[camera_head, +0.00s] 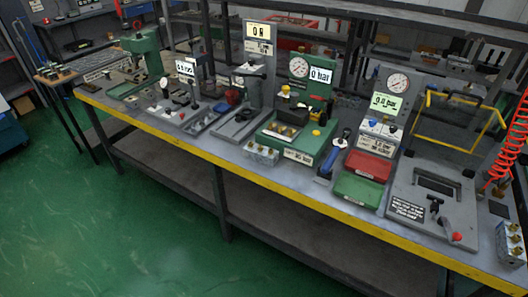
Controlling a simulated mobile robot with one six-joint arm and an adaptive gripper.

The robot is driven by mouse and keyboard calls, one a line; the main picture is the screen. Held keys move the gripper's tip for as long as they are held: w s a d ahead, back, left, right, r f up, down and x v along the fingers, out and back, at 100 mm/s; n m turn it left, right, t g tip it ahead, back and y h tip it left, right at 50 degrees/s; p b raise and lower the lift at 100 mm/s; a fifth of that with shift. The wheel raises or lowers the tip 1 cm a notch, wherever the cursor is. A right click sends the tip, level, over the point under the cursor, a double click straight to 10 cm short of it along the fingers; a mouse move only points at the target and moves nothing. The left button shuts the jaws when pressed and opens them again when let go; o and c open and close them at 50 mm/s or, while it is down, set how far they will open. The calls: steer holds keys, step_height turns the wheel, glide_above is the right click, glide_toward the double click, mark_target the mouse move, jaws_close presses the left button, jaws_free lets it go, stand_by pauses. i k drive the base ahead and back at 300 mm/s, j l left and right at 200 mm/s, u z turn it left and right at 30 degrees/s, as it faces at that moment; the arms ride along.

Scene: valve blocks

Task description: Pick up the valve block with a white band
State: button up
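A small silver valve block (261,154) with several fittings on top sits near the table's front edge, left of the green test station. A similar silver block (511,244) with yellowish fittings stands at the far right end of the table. Another block-like part with brass-coloured fittings (284,132) sits in the green station. The blocks are too small in view to tell whether any has a white band. My gripper is not in view.
A long grey table (225,153) with a yellow front edge is crowded with test stations. A red tray (368,165) and green tray (358,188) lie right of centre. A red coiled hose (502,153) hangs at right. The green floor (110,220) in front is clear.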

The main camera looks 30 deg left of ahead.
mark_target(268, 157)
steer(key=u, duration=1.35)
steer(key=i+j+z, duration=0.25)
steer(key=i+j, duration=0.25)
steer(key=i, duration=0.15)
steer(key=i+j+z, duration=0.3)
steer(key=i+j, duration=0.3)
steer(key=i+j+z, duration=0.25)
steer(key=i+j, duration=0.25)
steer(key=j, duration=0.35)
